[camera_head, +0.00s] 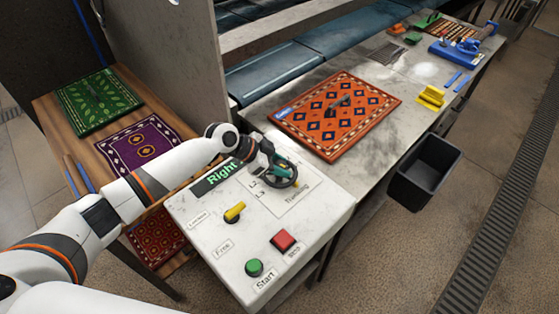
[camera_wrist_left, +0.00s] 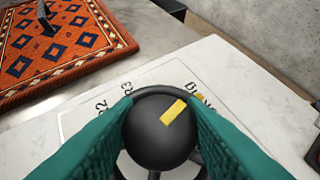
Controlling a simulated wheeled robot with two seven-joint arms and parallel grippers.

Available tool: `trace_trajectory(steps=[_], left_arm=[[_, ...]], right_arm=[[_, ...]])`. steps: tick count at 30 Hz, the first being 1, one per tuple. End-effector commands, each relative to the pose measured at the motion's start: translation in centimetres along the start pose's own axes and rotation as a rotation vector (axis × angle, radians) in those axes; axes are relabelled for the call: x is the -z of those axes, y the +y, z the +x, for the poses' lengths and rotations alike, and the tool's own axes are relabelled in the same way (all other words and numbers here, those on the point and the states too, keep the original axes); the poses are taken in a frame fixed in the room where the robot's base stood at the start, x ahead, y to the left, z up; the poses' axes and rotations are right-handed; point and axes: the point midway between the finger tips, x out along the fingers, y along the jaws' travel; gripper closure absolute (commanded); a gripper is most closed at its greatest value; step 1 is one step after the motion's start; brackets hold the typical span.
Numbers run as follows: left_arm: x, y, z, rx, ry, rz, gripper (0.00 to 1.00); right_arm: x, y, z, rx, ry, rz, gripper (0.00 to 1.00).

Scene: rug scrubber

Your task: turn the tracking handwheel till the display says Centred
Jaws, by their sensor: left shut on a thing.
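The tracking handwheel (camera_head: 283,172) is a dark wheel on a white control box (camera_head: 305,211), beside a plate lettered "Tracking". My left gripper (camera_head: 277,166) is at the wheel, with its teal fingers shut on it. In the left wrist view the two teal fingers (camera_wrist_left: 160,125) press on both sides of the round black hub (camera_wrist_left: 150,145), which has a yellow mark. Marks such as R2 and R3 show beside the wheel. The display (camera_head: 217,175) reads "Right" in green letters, partly hidden by my left arm. My right gripper is not in view.
The box also has a yellow selector knob (camera_head: 235,211), a red Stop button (camera_head: 283,241) and a green Start button (camera_head: 254,267). An orange rug (camera_head: 337,113) lies on the bench behind. A black bin (camera_head: 425,171) hangs at the bench's right side.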

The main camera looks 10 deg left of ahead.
Motion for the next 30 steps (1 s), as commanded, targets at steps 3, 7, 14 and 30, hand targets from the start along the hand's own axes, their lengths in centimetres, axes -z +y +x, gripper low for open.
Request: trace_trajectory(steps=[3,7,14,30], left_arm=[[-0.4,-0.1,-0.4,-0.057,-0.002,-0.058,0.86],[-0.5,-0.1,-0.3,-0.115,-0.003,-0.115,0.86],[-0.4,0.0,-0.2,-0.188,-0.003,-0.188,0.86],[-0.2,0.1,-0.1,-0.220,-0.005,-0.216,0.86]], right_arm=[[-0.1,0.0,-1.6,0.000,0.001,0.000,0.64],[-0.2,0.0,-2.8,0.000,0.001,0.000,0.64],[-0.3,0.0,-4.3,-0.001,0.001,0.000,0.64],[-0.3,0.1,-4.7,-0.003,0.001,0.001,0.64]])
